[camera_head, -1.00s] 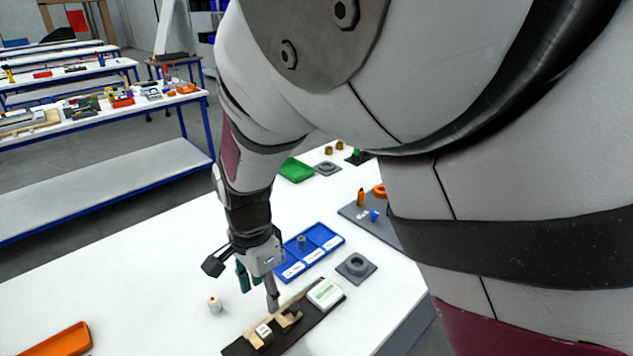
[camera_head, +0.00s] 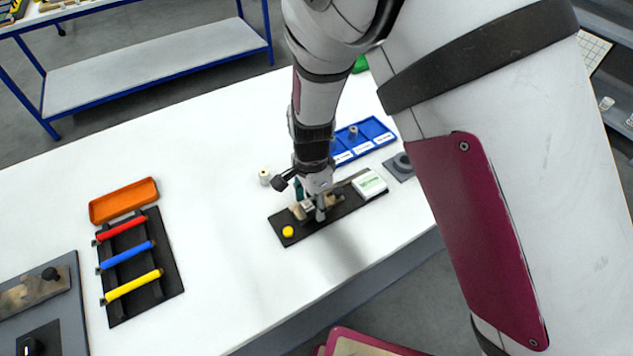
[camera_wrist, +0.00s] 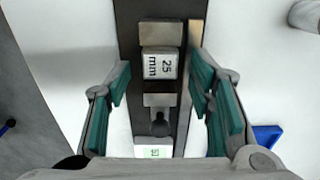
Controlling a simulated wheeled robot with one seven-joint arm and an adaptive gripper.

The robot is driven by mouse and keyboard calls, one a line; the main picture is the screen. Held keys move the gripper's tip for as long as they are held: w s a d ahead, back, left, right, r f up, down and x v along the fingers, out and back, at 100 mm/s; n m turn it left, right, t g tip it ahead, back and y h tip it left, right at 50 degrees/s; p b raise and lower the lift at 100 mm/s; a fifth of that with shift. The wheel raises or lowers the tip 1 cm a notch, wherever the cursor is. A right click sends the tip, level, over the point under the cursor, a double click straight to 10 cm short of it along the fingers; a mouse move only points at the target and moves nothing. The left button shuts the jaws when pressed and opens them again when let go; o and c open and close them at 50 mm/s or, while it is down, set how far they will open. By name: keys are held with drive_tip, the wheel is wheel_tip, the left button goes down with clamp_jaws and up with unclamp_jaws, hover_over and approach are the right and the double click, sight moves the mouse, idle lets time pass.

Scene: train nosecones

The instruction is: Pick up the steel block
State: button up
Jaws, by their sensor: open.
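A small steel block with a white "25 mm" label (camera_wrist: 160,64) sits on a dark board in the wrist view, near the top centre. In the head view the block (camera_head: 307,205) is partly hidden by my gripper (camera_head: 317,208). My gripper (camera_wrist: 160,108) is open, its teal finger pads apart on either side of the board's line of parts. Nothing is between the pads in its grasp; the labelled block lies ahead of them in the picture. I cannot tell the exact height of the fingertips above the board.
A pale cylinder (camera_head: 265,177) stands close by. A blue tray (camera_head: 378,141) lies behind. An orange tray (camera_head: 124,200) and a coloured-bar rack (camera_head: 166,278) are left. Table between is clear.

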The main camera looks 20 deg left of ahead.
drive_tip(key=shift+f, duration=0.55)
clamp_jaws()
